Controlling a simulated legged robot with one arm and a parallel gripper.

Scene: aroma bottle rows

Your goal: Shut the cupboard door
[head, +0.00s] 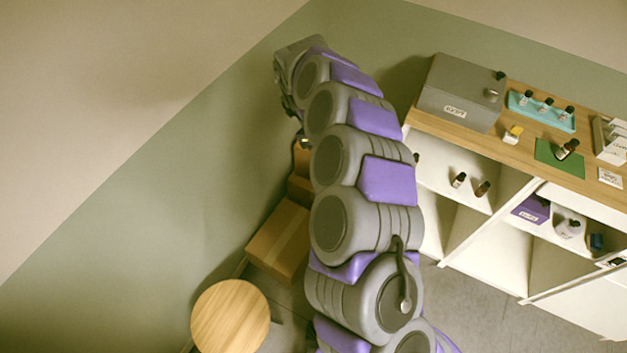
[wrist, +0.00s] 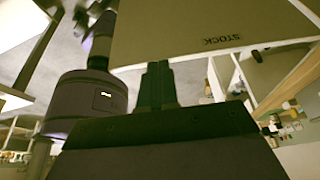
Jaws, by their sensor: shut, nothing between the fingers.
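A pale flat panel marked STOCK (wrist: 215,25) fills the upper middle of the wrist view, just beyond the fingers. It looks like the cupboard door, but its hinge side is out of sight. My gripper (wrist: 158,68) is shut and empty, its fingertips close to the panel's lower edge; I cannot tell whether they touch it. In the head view the white cupboard (head: 485,240) stands at the right with open shelves. My arm crosses the middle and hides the cupboard's left side, and no door is clearly visible there. The fingers cannot be made out there.
A grey box (head: 462,92), a teal tray (head: 541,110) of small bottles and a green mat (head: 560,153) are on the cupboard's wooden top. Cardboard boxes (head: 280,238) stand by the wall, left of my arm. A round wooden stool (head: 230,316) is at the lower left.

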